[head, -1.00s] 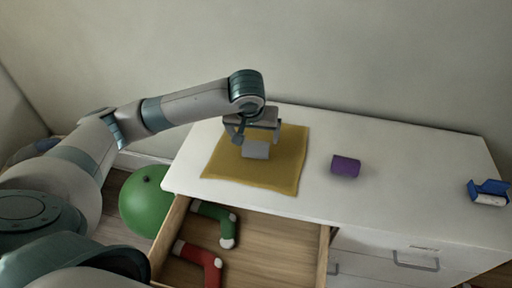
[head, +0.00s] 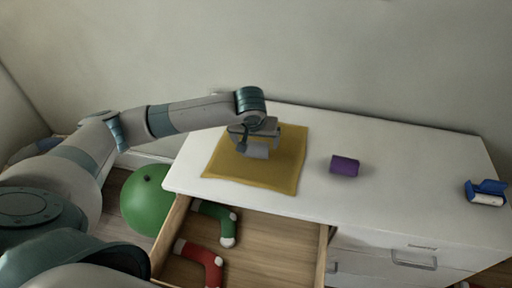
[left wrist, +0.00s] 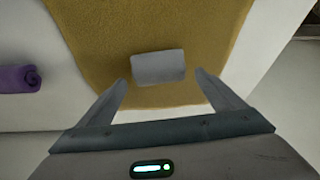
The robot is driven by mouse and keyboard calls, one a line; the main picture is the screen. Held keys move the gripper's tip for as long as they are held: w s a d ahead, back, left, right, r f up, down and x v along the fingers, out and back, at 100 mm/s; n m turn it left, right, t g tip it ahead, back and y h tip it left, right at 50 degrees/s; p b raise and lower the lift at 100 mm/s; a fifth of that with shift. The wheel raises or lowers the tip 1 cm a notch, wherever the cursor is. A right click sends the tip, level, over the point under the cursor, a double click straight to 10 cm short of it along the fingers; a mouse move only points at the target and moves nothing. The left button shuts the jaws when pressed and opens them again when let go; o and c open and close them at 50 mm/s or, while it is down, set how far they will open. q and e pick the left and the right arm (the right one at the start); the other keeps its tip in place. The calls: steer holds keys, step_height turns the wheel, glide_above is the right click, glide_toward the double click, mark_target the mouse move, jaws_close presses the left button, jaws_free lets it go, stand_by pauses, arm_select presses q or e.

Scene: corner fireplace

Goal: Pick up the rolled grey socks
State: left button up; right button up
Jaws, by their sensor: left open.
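The rolled grey socks (head: 257,152) lie on a mustard-yellow cloth on top of the white dresser. They also show in the left wrist view (left wrist: 158,67), just beyond and between the fingertips. My left gripper (head: 253,147) is low above the socks, pointing down, and partly hides them in the head view. In the left wrist view its two fingers (left wrist: 160,82) are spread apart with nothing held between them. My right gripper is not in view.
The yellow cloth (head: 278,175) lies on the dresser top (head: 400,160). A purple roll (head: 344,166) and a blue item with a white roll (head: 486,193) lie to the right. The open drawer (head: 270,248) holds green (head: 215,217) and red (head: 205,260) socks. A green ball (head: 148,205) is at left.

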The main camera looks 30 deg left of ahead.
mark_target(256, 142)
arm_select(q)
steer(key=shift+x, duration=1.1)
steer(key=shift+w+a+f+p, duration=0.15)
steer(key=shift+w+f+p, duration=0.15)
steer(key=shift+f, duration=0.2)
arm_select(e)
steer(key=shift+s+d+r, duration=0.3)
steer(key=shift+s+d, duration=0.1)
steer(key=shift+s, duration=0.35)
arm_select(q)
steer(key=c, duration=1.1)
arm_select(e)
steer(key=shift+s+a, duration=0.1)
